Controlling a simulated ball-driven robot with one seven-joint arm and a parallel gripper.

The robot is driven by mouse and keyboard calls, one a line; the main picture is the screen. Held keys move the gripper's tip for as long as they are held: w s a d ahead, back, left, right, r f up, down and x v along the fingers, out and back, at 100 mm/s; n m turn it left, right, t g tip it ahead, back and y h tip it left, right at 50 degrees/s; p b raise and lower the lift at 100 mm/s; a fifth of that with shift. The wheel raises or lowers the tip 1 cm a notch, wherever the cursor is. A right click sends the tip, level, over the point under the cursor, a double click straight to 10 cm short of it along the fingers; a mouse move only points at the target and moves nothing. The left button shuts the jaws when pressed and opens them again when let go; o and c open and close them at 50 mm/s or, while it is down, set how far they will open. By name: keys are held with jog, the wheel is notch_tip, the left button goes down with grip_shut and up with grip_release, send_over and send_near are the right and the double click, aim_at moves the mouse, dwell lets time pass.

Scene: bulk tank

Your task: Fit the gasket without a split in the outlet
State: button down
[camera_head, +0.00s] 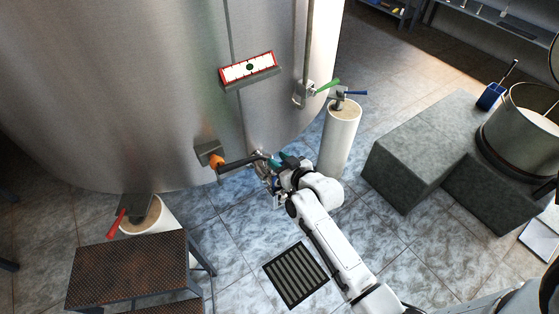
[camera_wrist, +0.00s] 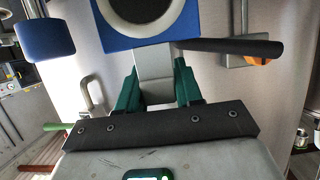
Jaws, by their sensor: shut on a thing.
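My gripper (camera_head: 274,168) is at the low front of the steel tank (camera_head: 140,90), beside a round metal fitting (camera_head: 259,160) that looks like the outlet. In the wrist view my gripper (camera_wrist: 156,78) has its green fingers closed on a pale grey piece (camera_wrist: 154,66). This piece seems to join a blue square part (camera_wrist: 107,35) with a pale ring (camera_wrist: 173,22) around a dark centre, cut off at the top edge. I cannot tell whether the ring is the gasket, or whether it has a split. My arm hides part of the fitting in the head view.
A red-framed panel (camera_head: 249,68) is above. A white post (camera_head: 340,137), grey blocks (camera_head: 402,169) and a brown step (camera_head: 127,270) stand around. Floor near the drain grate (camera_head: 296,274) is clear.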

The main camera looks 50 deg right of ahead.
jog(key=shift+f+b, duration=2.75)
jog(key=shift+f, duration=0.5)
jog(key=c, duration=0.7)
grip_release()
jog(key=shift+o, duration=0.2)
jog(key=shift+s, duration=0.1)
jog(key=v, duration=1)
jog(key=shift+s, duration=0.3)
jog(key=shift+a, duration=0.2)
jog(key=s+a+f+n+g+y, duration=0.25)
jog(key=s+a+g, duration=0.2)
jog(key=a, duration=0.25)
jog(key=s+a+g+y, duration=0.1)
jog(key=s+a+g, duration=0.4)
jog(key=s+g, duration=0.3)
jog(key=s, duration=0.4)
jog(key=shift+r, duration=0.35)
